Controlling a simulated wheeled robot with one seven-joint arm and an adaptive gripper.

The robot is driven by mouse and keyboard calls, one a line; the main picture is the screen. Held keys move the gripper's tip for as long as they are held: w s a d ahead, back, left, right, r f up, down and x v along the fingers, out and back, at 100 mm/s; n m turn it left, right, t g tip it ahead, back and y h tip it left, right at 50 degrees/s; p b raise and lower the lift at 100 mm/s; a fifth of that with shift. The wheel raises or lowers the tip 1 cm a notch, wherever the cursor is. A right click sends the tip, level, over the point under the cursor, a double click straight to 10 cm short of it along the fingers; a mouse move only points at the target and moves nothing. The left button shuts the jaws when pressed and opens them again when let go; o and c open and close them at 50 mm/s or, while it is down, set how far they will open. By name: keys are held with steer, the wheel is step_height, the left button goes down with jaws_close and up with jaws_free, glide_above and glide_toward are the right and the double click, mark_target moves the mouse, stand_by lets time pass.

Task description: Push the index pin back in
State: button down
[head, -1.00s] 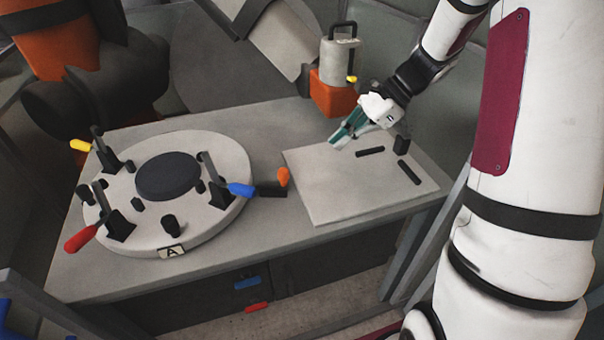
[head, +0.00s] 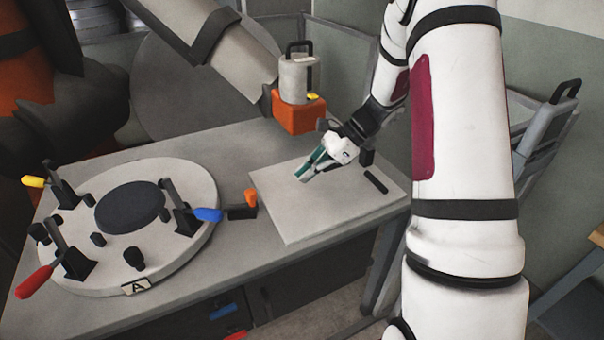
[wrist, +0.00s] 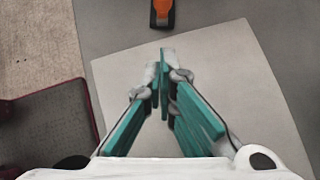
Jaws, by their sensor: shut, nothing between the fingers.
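The index pin has an orange knob (head: 250,196) on a dark block (head: 242,212) just right of the round fixture (head: 208,190) on the bench. In the wrist view the orange knob (wrist: 162,14) shows at the top edge, ahead of my fingertips. How far the pin stands out cannot be told. My gripper (head: 303,177) is shut and empty, with teal fingers, above the pale square plate (head: 290,222). Its tips point down and left, apart from the knob. In the wrist view my gripper (wrist: 163,62) has its fingertips together.
The round fixture carries upright clamps with yellow, red and blue handles; the blue handle (head: 208,215) reaches close to the pin block. An orange-based canister (head: 298,115) stands behind the plate. A black post (head: 367,157) and bar (head: 376,182) are on the plate. Bare bench lies before the pin.

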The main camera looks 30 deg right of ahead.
steer(key=x, duration=0.7)
steer(key=shift+w+a+f, duration=0.1)
steer(key=shift+w+a, duration=0.1)
steer(key=shift+a, duration=0.4)
steer(key=shift+w+a+f, duration=0.1)
steer(key=shift+w+a, duration=0.1)
steer(key=shift+a, duration=0.4)
steer(key=shift+w+a+p, duration=0.3)
steer(key=shift+a, duration=0.55)
steer(key=shift+w+a, duration=0.25)
steer(key=shift+a, duration=0.45)
steer(key=shift+w+a, duration=0.3)
steer(key=shift+a, duration=0.45)
steer(key=shift+r, duration=0.1)
steer(key=shift+d, duration=0.1)
steer(key=d, duration=0.1)
steer(key=s+d, duration=0.1)
steer(key=d, duration=0.2)
steer(key=shift+s+d+r, duration=0.25)
steer(key=shift+d+r, duration=0.1)
steer(key=shift+d, duration=0.05)
steer(key=v, duration=0.8)
steer(key=shift+d+r, duration=0.2)
steer(key=shift+r, duration=0.15)
